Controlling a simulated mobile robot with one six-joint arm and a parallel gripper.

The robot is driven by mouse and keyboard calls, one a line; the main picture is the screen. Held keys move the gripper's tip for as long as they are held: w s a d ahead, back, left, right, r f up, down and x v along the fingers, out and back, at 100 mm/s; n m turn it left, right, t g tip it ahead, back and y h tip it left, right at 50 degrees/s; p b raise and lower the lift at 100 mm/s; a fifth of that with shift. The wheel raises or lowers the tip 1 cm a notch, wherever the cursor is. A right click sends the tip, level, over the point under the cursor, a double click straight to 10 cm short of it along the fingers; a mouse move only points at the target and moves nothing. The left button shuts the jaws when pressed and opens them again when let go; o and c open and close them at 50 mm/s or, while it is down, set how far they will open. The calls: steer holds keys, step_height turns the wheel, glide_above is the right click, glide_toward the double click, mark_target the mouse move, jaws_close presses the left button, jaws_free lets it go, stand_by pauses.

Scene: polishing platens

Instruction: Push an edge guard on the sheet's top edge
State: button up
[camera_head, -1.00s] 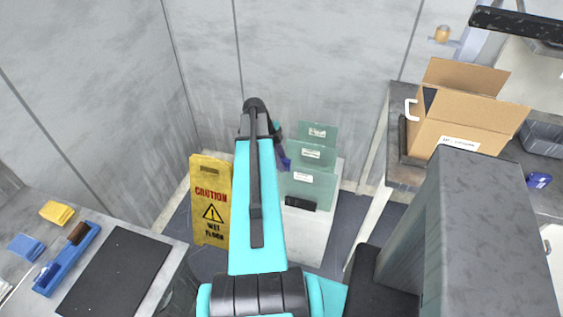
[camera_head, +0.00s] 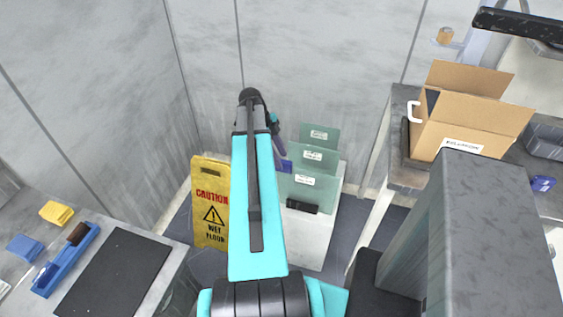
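Several greenish glass sheets (camera_head: 316,188) with white labels stand upright one behind another on a pale stand (camera_head: 312,237). A black block (camera_head: 301,206) sits at the foot of the front sheet. My teal arm reaches forward, and its wrist is just left of the sheets. My gripper is mostly hidden behind the arm, so its fingers cannot be made out. A small purple-blue piece (camera_head: 284,165) shows beside the wrist, at the left edge of the sheets. I cannot tell whether it is the edge guard or whether the gripper holds it.
A yellow wet-floor sign (camera_head: 210,203) stands left of my arm. A bench at left carries a black mat (camera_head: 114,275), a blue tray (camera_head: 66,260) and yellow cloths (camera_head: 57,213). An open cardboard box (camera_head: 465,125) sits on the right bench, behind a grey block.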

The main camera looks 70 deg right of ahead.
steer(key=b+v, duration=0.1)
steer(key=v, duration=0.8)
steer(key=shift+r+b, duration=0.3)
stand_by(1.0)
